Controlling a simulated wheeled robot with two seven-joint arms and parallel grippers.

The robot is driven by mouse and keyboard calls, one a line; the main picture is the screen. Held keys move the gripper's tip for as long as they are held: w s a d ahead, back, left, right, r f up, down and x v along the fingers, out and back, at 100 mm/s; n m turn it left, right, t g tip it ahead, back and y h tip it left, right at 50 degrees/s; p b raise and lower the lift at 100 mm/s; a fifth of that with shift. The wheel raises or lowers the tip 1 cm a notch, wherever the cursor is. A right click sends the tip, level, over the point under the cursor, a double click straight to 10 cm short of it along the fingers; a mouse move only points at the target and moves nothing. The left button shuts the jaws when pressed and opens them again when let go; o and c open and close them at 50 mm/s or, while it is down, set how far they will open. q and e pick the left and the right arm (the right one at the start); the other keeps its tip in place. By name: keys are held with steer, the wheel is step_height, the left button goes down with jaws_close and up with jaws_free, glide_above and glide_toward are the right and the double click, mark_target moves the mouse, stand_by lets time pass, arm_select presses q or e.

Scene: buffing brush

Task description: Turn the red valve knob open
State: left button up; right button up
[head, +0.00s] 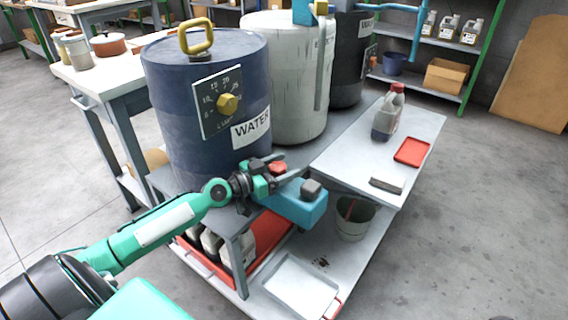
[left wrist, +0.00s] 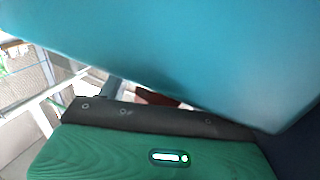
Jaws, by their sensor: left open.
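The red valve knob (head: 278,168) shows as a small red cap at the front of the dark blue WATER drum (head: 190,130), near its lower edge. A teal-blue box-like part (head: 297,205) with a grey cap sits just right of and below it. My left gripper (head: 276,179) is open, its fingers right at the knob. I cannot tell whether they touch it or stand around it. In the left wrist view a teal surface (left wrist: 170,50) fills the top, and a dark red patch (left wrist: 155,97) shows beneath it. My right gripper is not in view.
A pale drum (head: 290,80) and a dark drum stand behind. On the grey table (head: 345,160) to the right are a jug (head: 387,117), a red tray (head: 412,151) and a dark block (head: 386,185). A bucket (head: 353,218) and a white tray (head: 300,288) are below. Floor at right is clear.

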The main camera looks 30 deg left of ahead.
arm_select(q)
steer(key=shift+w+d, duration=0.1)
steer(key=shift+w, duration=0.1)
steer(key=c, duration=1)
steer(key=shift+o, duration=0.2)
